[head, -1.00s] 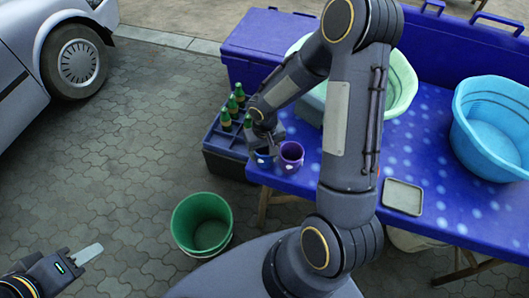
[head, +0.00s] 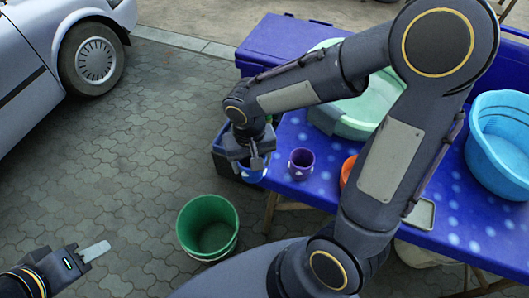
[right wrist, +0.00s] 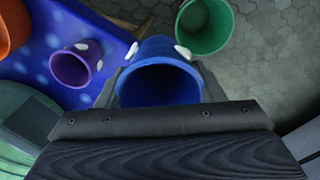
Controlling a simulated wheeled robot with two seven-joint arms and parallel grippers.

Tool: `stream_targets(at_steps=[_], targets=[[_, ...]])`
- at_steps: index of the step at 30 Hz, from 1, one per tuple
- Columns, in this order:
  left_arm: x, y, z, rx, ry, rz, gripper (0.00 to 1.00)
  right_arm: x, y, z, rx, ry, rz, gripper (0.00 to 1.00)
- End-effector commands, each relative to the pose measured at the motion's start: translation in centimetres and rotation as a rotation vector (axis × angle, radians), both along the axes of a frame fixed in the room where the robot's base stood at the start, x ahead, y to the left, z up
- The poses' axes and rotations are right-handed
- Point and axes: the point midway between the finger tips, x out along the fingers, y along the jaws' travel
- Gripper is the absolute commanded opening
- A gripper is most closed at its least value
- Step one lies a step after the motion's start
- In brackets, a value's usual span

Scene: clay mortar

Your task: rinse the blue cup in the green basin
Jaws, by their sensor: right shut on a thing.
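The blue cup (head: 252,174) is in my right gripper (head: 257,160), by the table's left edge. In the right wrist view the cup (right wrist: 160,85) has its open mouth towards the camera and sits between the two fingers. The arm and gripper hide much of it in the head view. The pale green basin (head: 350,128) stands on the blue table, right of the cup, partly behind my right arm. It shows at the lower left of the right wrist view (right wrist: 22,120). My left gripper (head: 88,254) is low at the left, away from everything; its finger gap is unclear.
A purple cup (head: 301,164) and a partly hidden orange cup (head: 347,172) stand on the table (head: 322,190). A blue basin (head: 500,140) and a small tray (head: 424,214) are further right. A green bucket (head: 207,228) stands on the paving. A crate (head: 222,160) is behind my gripper.

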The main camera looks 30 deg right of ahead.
Motion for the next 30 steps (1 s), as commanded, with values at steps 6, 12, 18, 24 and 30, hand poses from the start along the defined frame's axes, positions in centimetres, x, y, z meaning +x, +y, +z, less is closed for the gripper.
stream_targets(at_steps=[6,12,18,24,30], targets=[[0.0,0.0,-0.2,0.0,0.0,0.0,0.36,-0.8,1.9,1.2,-0.002,-0.003,-0.004,0.39],[0.0,0.0,1.0,0.0,0.0,0.0,0.36,3.2,-0.4,2.7,-0.04,-0.031,-0.072,0.39],[0.0,0.0,2.7,0.0,0.0,0.0,0.36,9.8,-7.4,4.4,-0.117,-0.08,-0.186,0.39],[0.0,0.0,4.2,0.0,0.0,0.0,0.36,14.4,-16.2,5.6,-0.198,-0.122,-0.288,0.39],[0.0,0.0,5.5,0.0,0.0,0.0,0.36,16.4,-25.4,6.5,-0.273,-0.152,-0.378,0.39]])
